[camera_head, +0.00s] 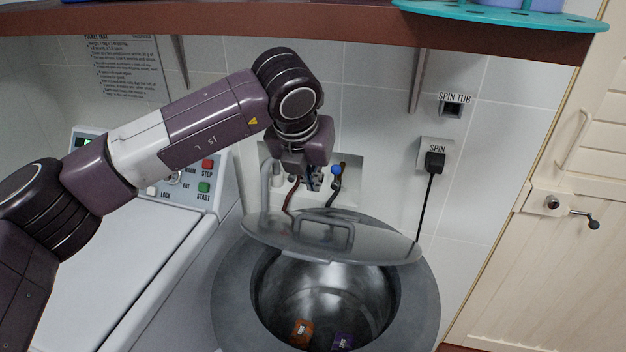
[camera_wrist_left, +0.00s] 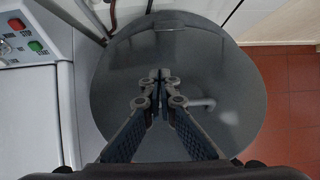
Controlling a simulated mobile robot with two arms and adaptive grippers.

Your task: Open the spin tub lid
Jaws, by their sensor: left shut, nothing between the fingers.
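The round grey spin tub (camera_head: 425,300) stands right of the white washer. Its translucent grey lid (camera_head: 375,242) is tilted up, so the front of the steel opening shows beneath it; the rear is hidden by the lid. The lid carries a loop handle (camera_head: 326,236). In the left wrist view the lid (camera_wrist_left: 235,80) is a broad disc, with the handle (camera_wrist_left: 203,103) right of the fingers. My left gripper (camera_head: 313,182) is shut and empty over the lid's far side. Its closed fingers (camera_wrist_left: 160,76) show in the wrist view; I cannot tell if they touch the lid. My right gripper is not in view.
Orange (camera_head: 302,332) and purple (camera_head: 342,341) packets lie in the tub. The white washer (camera_head: 120,260) is to the left. Pipes with a blue tap (camera_head: 337,170) are on the wall behind. A brown shelf (camera_head: 300,20) hangs above. A black cord (camera_head: 427,205) runs down from the socket.

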